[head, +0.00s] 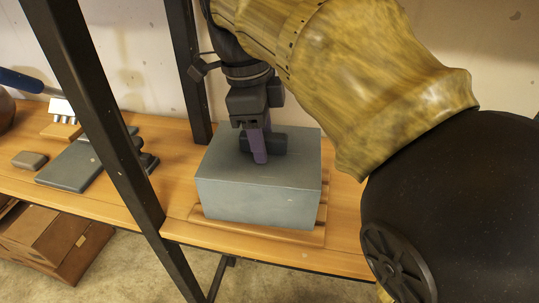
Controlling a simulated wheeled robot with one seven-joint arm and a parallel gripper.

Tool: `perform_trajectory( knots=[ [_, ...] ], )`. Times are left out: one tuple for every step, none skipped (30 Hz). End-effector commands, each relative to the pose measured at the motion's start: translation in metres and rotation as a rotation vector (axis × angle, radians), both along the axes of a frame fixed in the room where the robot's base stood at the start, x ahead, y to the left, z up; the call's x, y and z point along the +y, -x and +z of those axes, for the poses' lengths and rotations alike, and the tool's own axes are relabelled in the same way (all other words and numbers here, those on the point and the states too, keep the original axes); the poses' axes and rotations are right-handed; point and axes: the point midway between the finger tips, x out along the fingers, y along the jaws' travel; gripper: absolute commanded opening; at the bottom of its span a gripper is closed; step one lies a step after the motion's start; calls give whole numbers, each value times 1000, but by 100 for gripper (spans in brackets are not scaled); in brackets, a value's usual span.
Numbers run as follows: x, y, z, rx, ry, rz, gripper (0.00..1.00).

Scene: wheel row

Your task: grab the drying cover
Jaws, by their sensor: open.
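The drying cover appears to be the blue-grey box (258,203) standing upright on a slatted wooden board (270,233) on the wooden shelf. My gripper (258,152) points down over the middle of its top face. It is open, with a purple finger showing in front. A dark piece shows on both sides of this finger, close to the box top; I cannot tell if it is a handle of the cover or part of my gripper. Whether the fingers touch anything is hidden.
Black metal posts (105,130) stand in front of and behind the shelf (345,240). Left of the front post are a dark grey slab (75,168), a small beige block (30,160) and a blue-handled tool (20,80). A brown box (50,240) sits below.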

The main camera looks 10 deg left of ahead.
Motion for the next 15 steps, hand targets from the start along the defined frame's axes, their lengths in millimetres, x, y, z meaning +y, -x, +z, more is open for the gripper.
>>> perform_trajectory(
  knots=[
    [0,0,0,0,-1,1,47],
    [0,0,0,0,-1,0,47],
    [0,0,1,0,-1,-1,47],
    [-1,0,1,0,-1,-1,47],
    [-1,-1,1,1,-1,-2,47],
    [-1,-1,1,1,-1,-3,47],
    [-2,-1,1,0,-1,-4,47],
    [-2,-1,1,0,-1,-5,47],
    [-2,-1,1,0,-1,-5,47],
    [-2,-1,1,0,-1,-5,47],
    [-2,-1,1,0,-1,-5,47],
    [-2,-1,1,0,-1,-5,47],
    [-2,-1,1,0,-1,-5,47],
    [-2,-1,1,0,-1,-5,47],
    [-2,-1,1,0,-1,-5,45]
  ],
)
